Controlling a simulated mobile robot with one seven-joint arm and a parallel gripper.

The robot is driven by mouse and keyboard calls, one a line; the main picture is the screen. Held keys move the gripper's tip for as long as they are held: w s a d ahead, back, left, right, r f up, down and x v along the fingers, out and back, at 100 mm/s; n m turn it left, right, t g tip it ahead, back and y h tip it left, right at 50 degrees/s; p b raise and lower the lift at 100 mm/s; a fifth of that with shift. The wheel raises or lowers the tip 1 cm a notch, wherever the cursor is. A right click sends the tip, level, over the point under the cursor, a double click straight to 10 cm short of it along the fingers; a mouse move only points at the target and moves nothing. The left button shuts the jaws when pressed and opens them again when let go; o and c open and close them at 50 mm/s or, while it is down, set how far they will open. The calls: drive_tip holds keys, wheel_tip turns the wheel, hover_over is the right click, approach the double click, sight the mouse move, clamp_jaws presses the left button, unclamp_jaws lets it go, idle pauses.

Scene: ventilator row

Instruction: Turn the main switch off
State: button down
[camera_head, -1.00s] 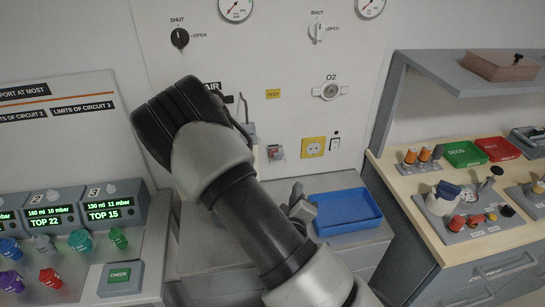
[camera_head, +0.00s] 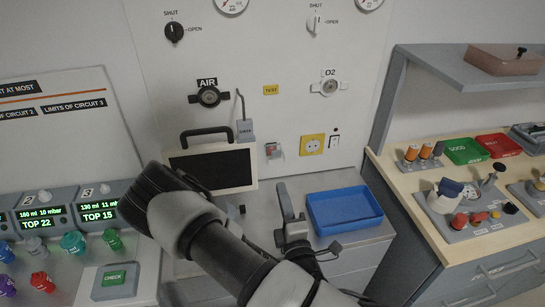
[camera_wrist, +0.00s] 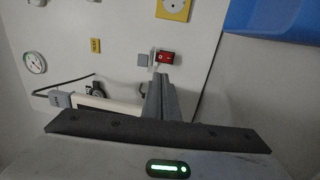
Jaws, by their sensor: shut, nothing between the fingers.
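A small red switch (camera_head: 271,149) sits on a grey plate low on the white wall panel, left of a yellow socket. It also shows in the wrist view (camera_wrist: 165,57), just beyond the fingertips. I cannot read its position or any label. My gripper (camera_head: 284,188) is shut and empty, pointing up in front of the panel, left of the blue tray.
A yellow socket (camera_head: 313,145) and a black-and-white wall switch (camera_head: 334,142) are right of the red switch. A dark-screened monitor (camera_head: 212,168) with a handle stands left. A blue tray (camera_head: 346,222) lies on the grey cabinet top. AIR (camera_head: 209,96) and O2 (camera_head: 329,87) outlets are above.

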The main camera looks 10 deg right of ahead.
drive_tip(key=w+r+b, duration=0.1)
drive_tip(key=w+b, duration=0.7)
drive_tip(key=w, duration=0.5)
drive_tip(key=shift+w+r, duration=0.3)
drive_tip(key=shift+r, duration=0.05)
